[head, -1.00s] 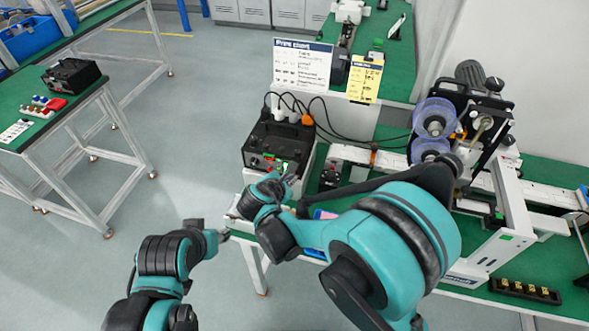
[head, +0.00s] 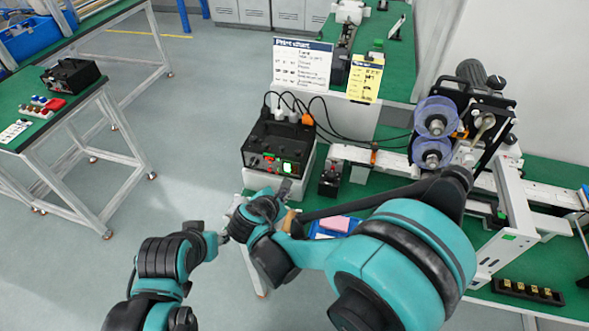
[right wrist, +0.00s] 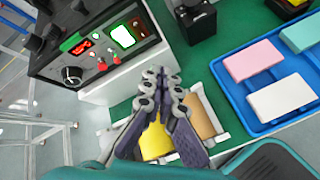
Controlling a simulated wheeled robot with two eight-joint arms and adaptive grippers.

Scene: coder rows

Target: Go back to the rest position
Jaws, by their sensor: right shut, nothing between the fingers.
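My right gripper (head: 286,187) is at the near front side of the black control box (head: 283,143), just below its front panel and apart from it. In the right wrist view its fingers (right wrist: 160,78) are together with nothing between them. My left arm is at the lower left, over the floor. Its end (head: 222,237) is small and dark, and I cannot tell how its fingers stand.
The box's lit display (right wrist: 123,36), red readout and knob show at the right wrist. A blue tray (right wrist: 228,92) with pink, green and white blocks lies to the right. A roller machine (head: 435,120) stands further right. Open floor (head: 200,110) lies left.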

